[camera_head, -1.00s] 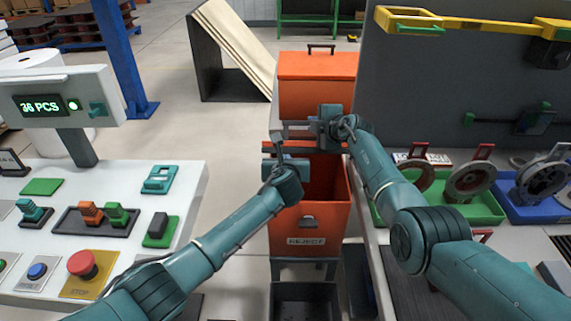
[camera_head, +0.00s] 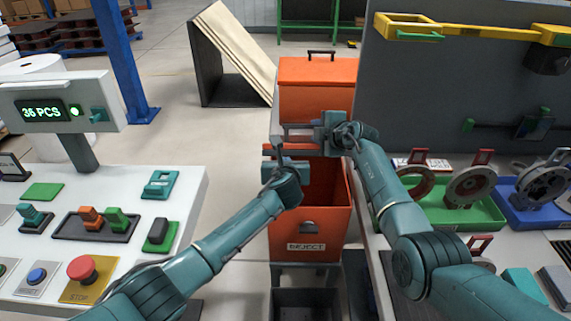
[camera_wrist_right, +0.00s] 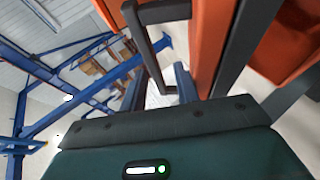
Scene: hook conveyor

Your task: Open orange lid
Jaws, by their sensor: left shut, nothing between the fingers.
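An orange bin (camera_head: 309,214) labelled REJECT stands in the middle of the head view, its top open and dark inside. Above and behind it is an orange box-like part (camera_head: 316,97) with a black handle on top; I cannot tell whether this is the raised lid or a separate box. My left gripper (camera_head: 281,163) is shut and empty at the bin's upper left edge. My right gripper (camera_head: 324,129) is just above the bin's rear opening, in front of the upper orange part. The right wrist view shows a black handle (camera_wrist_right: 155,45) beside orange panels; whether the fingers touch it is unclear.
A white control panel (camera_head: 130,215) with buttons lies on the left. Green (camera_head: 478,214) and blue (camera_head: 535,213) trays with metal wheels lie on the right. A grey panel with a yellow hook bar (camera_head: 480,25) stands behind them. An empty dark box (camera_head: 305,300) sits below the bin.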

